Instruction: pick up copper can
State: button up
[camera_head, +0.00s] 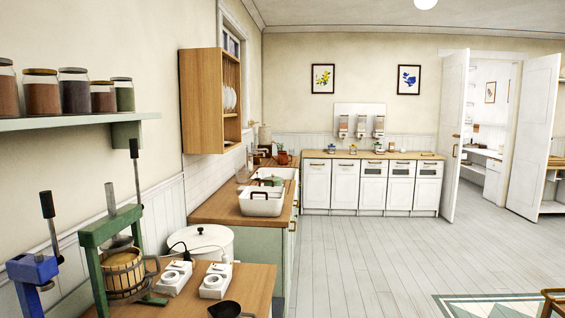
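A small reddish-brown vessel (283,158) stands at the far end of the wooden counter on the left, near the sink. It is coppery in colour, but it is too small to tell whether it is the copper can. No other thing that looks like a copper can shows clearly. My gripper is not in view.
A near wooden worktop (250,285) holds a green press (95,236), a blue device (34,270) and two white appliances. A wall shelf (60,122) carries several jars. White cabinets (372,187) line the far wall. The wooden floor (370,255) is clear toward the open doors (532,135).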

aim_at(282, 158)
jog(key=z, duration=0.2)
jog(key=i, duration=1.7)
jog(key=z, duration=0.45)
jog(key=i, duration=3.6)
jog(key=u, duration=0.55)
jog(key=i, duration=1.7)
jog(key=u, duration=0.75)
jog(key=i, duration=1.05)
jog(key=u, duration=0.2)
